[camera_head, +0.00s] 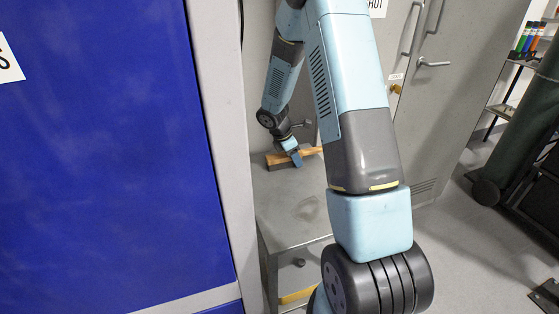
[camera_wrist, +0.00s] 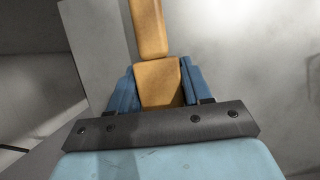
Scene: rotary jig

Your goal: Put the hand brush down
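The hand brush (camera_head: 279,162) has a tan wooden back and handle and a darker bristle side. It is at the far end of the grey metal bench (camera_head: 285,229), level and low at the bench top; I cannot tell for sure whether it touches. My gripper (camera_head: 297,158) is over the brush with its blue fingers down around it. In the wrist view my gripper (camera_wrist: 158,84) has a finger against each side of the brush's wooden body (camera_wrist: 159,83), and the handle runs away upward. The bristles are hidden there.
A blue panel (camera_head: 100,150) with a pale frame stands close at the left of the bench. Grey cabinet doors (camera_head: 455,95) stand behind and to the right. The near part of the bench top is bare. A dark green cylinder (camera_head: 520,120) stands at the far right.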

